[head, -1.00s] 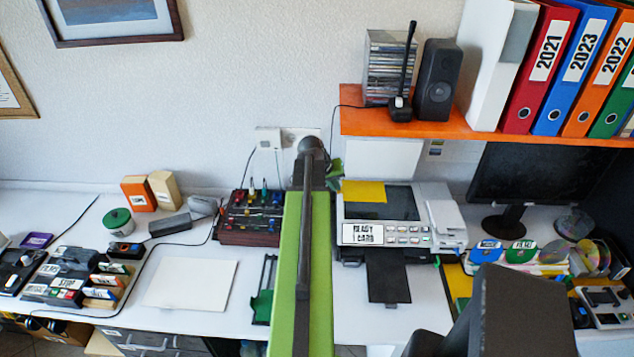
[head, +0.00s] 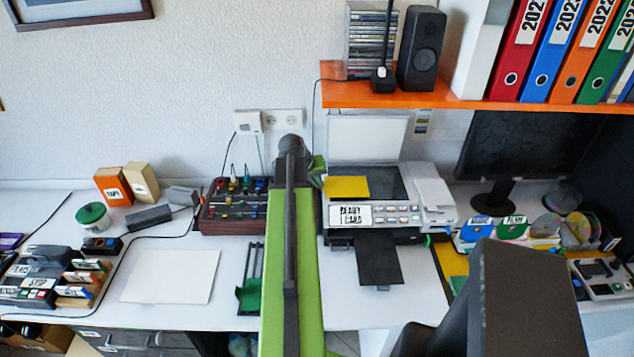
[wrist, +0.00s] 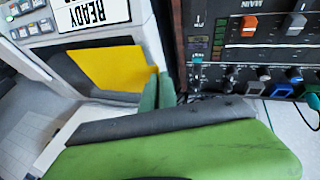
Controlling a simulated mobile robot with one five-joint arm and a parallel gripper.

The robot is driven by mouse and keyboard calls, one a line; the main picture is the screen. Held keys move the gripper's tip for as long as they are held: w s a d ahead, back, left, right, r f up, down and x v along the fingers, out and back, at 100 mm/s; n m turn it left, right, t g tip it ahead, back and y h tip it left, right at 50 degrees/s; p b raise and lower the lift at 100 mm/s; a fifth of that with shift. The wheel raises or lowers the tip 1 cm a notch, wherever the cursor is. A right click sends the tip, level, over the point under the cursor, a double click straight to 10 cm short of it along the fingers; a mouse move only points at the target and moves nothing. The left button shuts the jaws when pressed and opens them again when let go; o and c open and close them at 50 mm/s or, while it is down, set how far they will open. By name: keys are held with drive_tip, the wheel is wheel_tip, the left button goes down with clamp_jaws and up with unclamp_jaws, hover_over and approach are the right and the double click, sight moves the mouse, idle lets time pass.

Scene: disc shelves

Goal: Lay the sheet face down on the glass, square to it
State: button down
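A yellow sheet (head: 347,187) is over the left front part of the dark scanner glass (head: 388,183) on the grey and white printer, whose lid (head: 366,138) stands open. The sheet looks roughly flat and close to square; I cannot tell if it touches the glass. My gripper (head: 318,172) is at the sheet's left edge, partly hidden by my green arm. In the wrist view, the dark green fingers (wrist: 157,90) are close together at the edge of the sheet (wrist: 108,66) and appear shut on it. Which side faces down cannot be told.
A control box with knobs (head: 233,205) stands left of the printer, close to my gripper. An orange shelf (head: 430,98) with binders hangs above. A white board (head: 170,275) lies on the desk at left.

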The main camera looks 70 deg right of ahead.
drive_tip(key=shift+f+b, duration=0.55)
drive_tip(key=shift+b, duration=0.05)
drive_tip(key=c, duration=1.6)
unclamp_jaws()
drive_tip(key=shift+r, duration=0.15)
drive_tip(key=p+v, duration=1.5)
drive_tip(key=v, duration=0.2)
drive_tip(key=shift+a+r, duration=0.1)
